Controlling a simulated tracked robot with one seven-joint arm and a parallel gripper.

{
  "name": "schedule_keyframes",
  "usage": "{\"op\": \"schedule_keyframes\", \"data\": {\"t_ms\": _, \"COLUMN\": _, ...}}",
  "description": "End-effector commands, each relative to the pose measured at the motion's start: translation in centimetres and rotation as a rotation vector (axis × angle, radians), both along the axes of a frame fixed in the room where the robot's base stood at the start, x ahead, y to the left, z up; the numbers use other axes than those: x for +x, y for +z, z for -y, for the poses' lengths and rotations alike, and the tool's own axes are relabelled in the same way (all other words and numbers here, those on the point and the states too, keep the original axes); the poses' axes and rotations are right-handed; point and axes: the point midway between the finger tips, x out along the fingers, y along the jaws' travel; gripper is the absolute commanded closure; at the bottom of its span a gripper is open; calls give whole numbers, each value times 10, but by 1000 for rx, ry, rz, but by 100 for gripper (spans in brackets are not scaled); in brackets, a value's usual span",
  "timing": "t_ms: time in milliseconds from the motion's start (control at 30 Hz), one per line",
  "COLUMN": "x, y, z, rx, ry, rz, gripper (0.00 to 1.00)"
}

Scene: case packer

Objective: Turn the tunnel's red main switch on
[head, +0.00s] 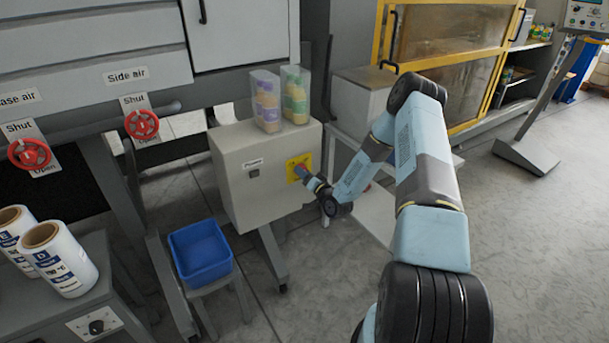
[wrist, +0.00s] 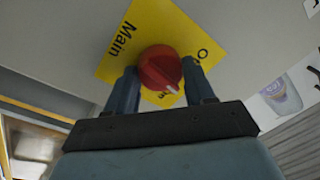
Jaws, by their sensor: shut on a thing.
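The red main switch (wrist: 160,68) is a round knob with a white pointer mark, on a yellow plate (wrist: 124,42) lettered "Main". In the head view the yellow plate (head: 292,174) is on the right part of the front of a grey box (head: 235,190). My gripper (wrist: 158,80) has one finger on each side of the red knob and is shut on it. In the wrist view the white mark points toward the lower right. The other lettering on the plate is partly hidden by the knob and finger. In the head view my gripper (head: 303,174) covers most of the knob.
Two clear containers with bottles (head: 281,98) stand on the grey box. A blue bin (head: 201,252) sits below it on the left. Red valve wheels (head: 141,124) and film rolls (head: 58,262) are further left. Open floor (head: 540,240) lies to the right.

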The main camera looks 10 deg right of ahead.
Motion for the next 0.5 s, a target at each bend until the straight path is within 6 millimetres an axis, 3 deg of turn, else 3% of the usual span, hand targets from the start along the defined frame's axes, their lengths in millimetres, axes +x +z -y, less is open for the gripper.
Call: {"op": "schedule_keyframes", "data": {"t_ms": 500, "x": 1, "y": -2, "z": 4, "rx": 425, "ry": -8, "rz": -137, "gripper": 77}}
